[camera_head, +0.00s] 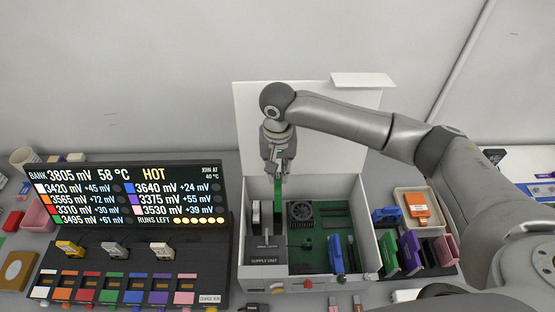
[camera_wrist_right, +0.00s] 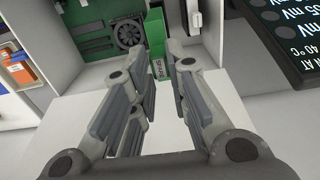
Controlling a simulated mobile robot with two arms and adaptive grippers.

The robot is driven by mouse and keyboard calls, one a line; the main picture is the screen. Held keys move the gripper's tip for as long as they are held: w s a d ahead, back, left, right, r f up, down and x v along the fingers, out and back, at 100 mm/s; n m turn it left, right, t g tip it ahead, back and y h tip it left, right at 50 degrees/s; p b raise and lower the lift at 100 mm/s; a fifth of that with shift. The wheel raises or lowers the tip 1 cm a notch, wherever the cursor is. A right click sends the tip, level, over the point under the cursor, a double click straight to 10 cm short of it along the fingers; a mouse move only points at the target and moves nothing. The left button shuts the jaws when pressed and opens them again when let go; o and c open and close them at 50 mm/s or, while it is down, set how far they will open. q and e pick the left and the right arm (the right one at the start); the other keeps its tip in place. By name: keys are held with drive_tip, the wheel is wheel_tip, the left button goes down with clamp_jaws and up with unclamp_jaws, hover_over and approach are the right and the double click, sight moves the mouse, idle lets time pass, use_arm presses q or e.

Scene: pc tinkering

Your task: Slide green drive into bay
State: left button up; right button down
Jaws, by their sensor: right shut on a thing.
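The green drive (camera_head: 278,190) is upright, in my right gripper (camera_head: 278,165), over the left part of the open white computer case (camera_head: 305,179). In the right wrist view the green drive (camera_wrist_right: 155,30) shows between the fingertips, with a small label at its near end. Its lower end reaches down beside the dark bay area (camera_head: 258,215) above the supply unit (camera_head: 265,254). I cannot tell how far it sits in a bay. My left gripper is not in view.
A fan (camera_head: 301,212) and a blue part (camera_head: 336,253) are in the case, right of the drive. Green, purple and pink drives (camera_head: 411,251) stand right of the case. A display panel (camera_head: 125,195) stands left. The case walls are close around the gripper.

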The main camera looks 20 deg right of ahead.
sight(277, 182)
drive_tip(key=shift+w+f, duration=0.1)
drive_tip(key=shift+w, duration=0.1)
drive_tip(key=shift+p, duration=0.4)
wheel_tip(277, 182, down, 5)
drive_tip(key=shift+r+b, duration=0.2)
drive_tip(key=shift+b, duration=0.3)
drive_tip(key=shift+f, duration=0.5)
drive_tip(key=shift+r, duration=0.1)
drive_tip(key=shift+s+p, duration=0.1)
drive_tip(key=shift+p, duration=0.45)
drive_tip(key=shift+p, duration=0.3)
